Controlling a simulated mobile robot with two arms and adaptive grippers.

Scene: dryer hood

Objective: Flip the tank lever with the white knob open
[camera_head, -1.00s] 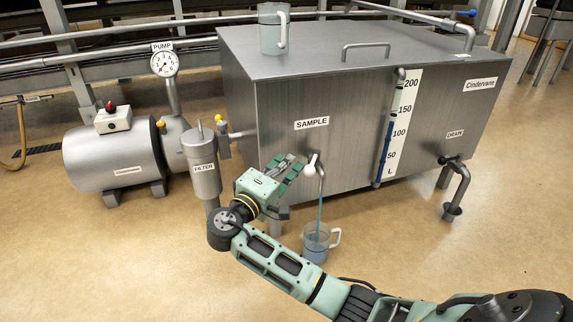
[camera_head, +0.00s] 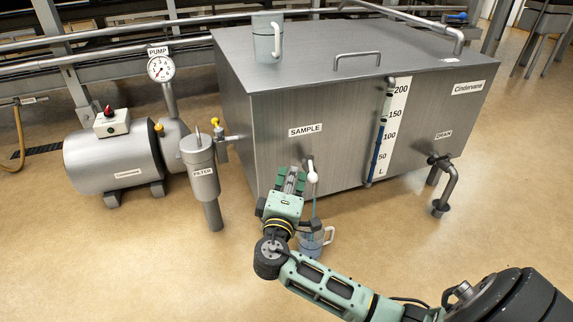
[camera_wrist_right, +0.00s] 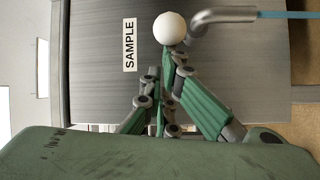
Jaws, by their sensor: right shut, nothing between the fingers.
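The white knob (camera_head: 313,177) is on the front of the steel tank, below the SAMPLE label (camera_head: 306,130). In the right wrist view the knob (camera_wrist_right: 170,28) sits beside a bent metal spout (camera_wrist_right: 215,18). A blue stream (camera_wrist_right: 285,15) runs from the spout. My right gripper (camera_head: 290,180) is just left of the knob in the head view, its fingers together and empty. In the wrist view the gripper's fingertips (camera_wrist_right: 166,72) are close to the knob; I cannot tell whether they touch it. My left gripper is not in view.
A clear jug (camera_head: 312,243) stands on the floor under the spout, partly behind my right arm. The filter (camera_head: 200,170) and pump (camera_head: 115,160) stand left. A drain pipe (camera_head: 455,185) projects at the right. Another jug (camera_head: 267,40) stands on the tank (camera_head: 255,110).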

